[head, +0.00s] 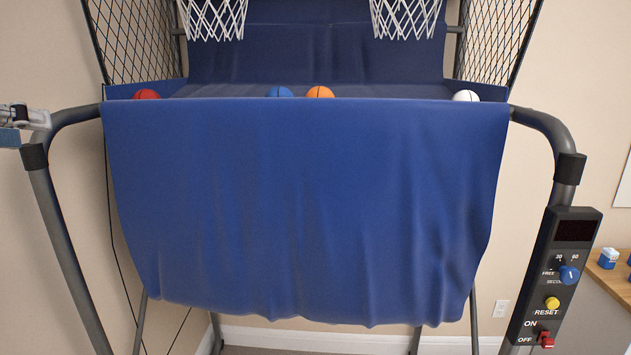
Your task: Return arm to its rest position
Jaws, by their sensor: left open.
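My left gripper (22,118) shows at the far left edge of the head view, beside the left bend of the arcade frame's tube. Only a small part of it is in view, and it is open with nothing seen in it. I cannot tell whether it touches the tube. My right gripper is not in view.
A basketball arcade machine with a blue cloth front (305,205) fills the middle. Red (146,94), blue (279,92), orange (320,92) and white (466,96) balls lie behind it. A control panel (556,275) is at right, near a wooden counter (612,272).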

